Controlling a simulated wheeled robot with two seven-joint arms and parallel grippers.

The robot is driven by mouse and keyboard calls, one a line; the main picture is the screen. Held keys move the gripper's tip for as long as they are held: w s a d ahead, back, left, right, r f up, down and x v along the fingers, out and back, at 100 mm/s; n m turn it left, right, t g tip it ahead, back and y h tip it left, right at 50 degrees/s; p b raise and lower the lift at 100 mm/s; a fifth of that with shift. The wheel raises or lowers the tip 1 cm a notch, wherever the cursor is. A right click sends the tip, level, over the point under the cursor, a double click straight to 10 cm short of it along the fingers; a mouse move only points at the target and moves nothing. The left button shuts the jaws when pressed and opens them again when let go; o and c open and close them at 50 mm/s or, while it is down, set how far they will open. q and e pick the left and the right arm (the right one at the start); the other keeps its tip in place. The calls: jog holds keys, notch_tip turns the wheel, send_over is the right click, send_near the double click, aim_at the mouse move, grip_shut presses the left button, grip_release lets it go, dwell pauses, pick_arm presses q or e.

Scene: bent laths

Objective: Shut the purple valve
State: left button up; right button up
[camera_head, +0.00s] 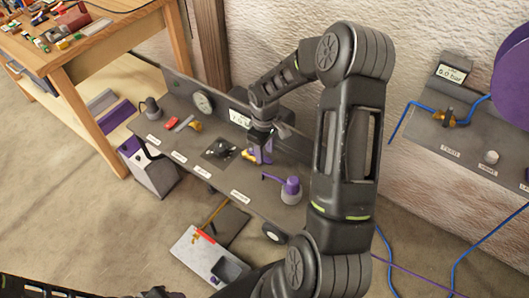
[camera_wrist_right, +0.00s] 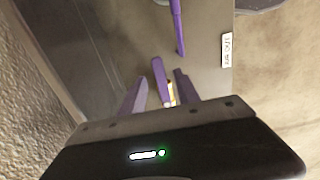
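The purple valve has a brass-yellow body (camera_head: 248,155) on the grey bench panel and a purple lever (camera_wrist_right: 160,82). My right gripper (camera_head: 262,146) is over it, pointing down. In the right wrist view my right gripper's two purple-looking fingers (camera_wrist_right: 158,93) stand on either side of the lever, with a gap on each side. The fingers look open, and part of the valve body is hidden behind the gripper. My left gripper cannot be made out; only dark arm parts show along the bottom edge of the head view.
A round gauge (camera_head: 204,102) and a display (camera_head: 240,119) are behind. A wooden table (camera_head: 75,70) stands at the upper left.

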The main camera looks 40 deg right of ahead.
jog(key=shift+f, duration=0.7)
grip_shut()
dwell(1.0)
